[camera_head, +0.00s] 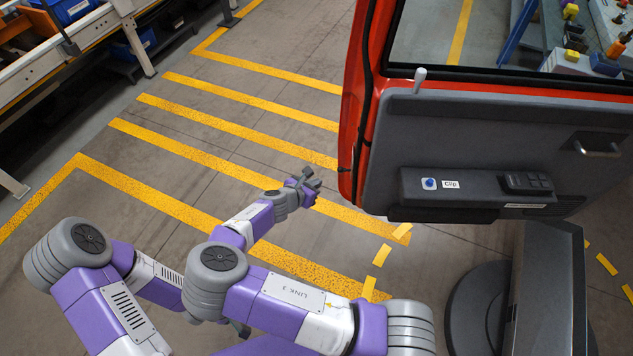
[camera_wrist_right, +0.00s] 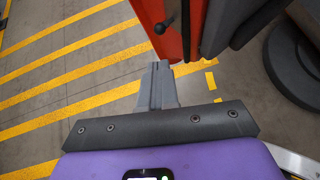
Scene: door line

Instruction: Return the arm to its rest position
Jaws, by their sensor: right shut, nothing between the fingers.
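My right gripper (camera_head: 311,184) is shut and empty. It is over the striped floor, to the left of the red door's lower edge in the head view, and appears apart from the door. In the right wrist view its grey fingers (camera_wrist_right: 158,85) are together, with nothing between them. My right arm (camera_head: 290,290) bends at its elbow and reaches forward. My left arm (camera_head: 75,255) is folded at the lower left. Its gripper is mostly hidden behind my right elbow; only a small grey part shows there.
A red door (camera_head: 352,100) with a grey inner panel (camera_head: 480,140) hangs at the right, close to my right gripper. A black stand base (camera_head: 475,305) is at the lower right. The yellow-striped floor (camera_head: 200,150) on the left is clear.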

